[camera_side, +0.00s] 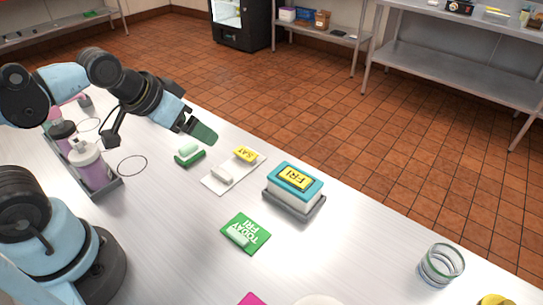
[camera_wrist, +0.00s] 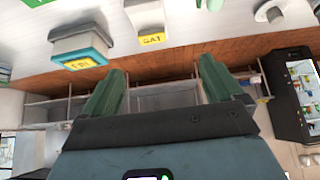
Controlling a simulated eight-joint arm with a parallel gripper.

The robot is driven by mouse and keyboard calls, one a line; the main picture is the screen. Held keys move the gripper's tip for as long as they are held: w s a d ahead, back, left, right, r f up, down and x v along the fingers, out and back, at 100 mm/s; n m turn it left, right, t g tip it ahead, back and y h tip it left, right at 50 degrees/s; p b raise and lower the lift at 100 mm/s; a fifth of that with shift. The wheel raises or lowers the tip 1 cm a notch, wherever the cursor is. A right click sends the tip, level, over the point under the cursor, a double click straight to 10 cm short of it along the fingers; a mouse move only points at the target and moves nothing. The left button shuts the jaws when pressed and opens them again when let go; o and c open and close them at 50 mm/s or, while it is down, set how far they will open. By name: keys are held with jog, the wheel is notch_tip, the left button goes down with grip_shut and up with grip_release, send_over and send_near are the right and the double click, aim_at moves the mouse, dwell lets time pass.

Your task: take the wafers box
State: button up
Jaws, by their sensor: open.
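No item in either view is marked clearly enough for me to call it the wafers box. A white box with a teal lid and a yellow FRI label (camera_side: 294,188) sits on a dark tray (camera_side: 312,213) at mid-table. It also shows at the upper left of the wrist view (camera_wrist: 82,45). My gripper (camera_side: 200,131) is above the far part of the table, left of that box and apart from it. In the wrist view its green fingers (camera_wrist: 160,88) are wide apart with nothing between them.
A white card with a yellow SAT tag (camera_side: 245,154), a green block (camera_side: 188,154) and a green TODAY FRI card (camera_side: 246,233) lie on the table. Bottles (camera_side: 90,165) stand in a rack at left. A glass (camera_side: 441,265) stands at right. Steel shelves (camera_side: 455,75) stand beyond.

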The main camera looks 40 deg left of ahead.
jog(key=shift+w, duration=0.1)
jog(key=m+g, duration=0.7)
jog(key=m, duration=1.1)
send_over(295, 177)
jog(key=f, duration=0.6)
jog(key=shift+w+a, duration=0.15)
jog(key=shift+a, duration=0.1)
jog(key=shift+d+f, duration=0.15)
jog(key=shift+f, duration=1.15)
jog(key=shift+d+f, duration=0.15)
jog(key=shift+f, duration=1.1)
jog(key=shift+c, duration=0.2)
jog(key=c, duration=1.2)
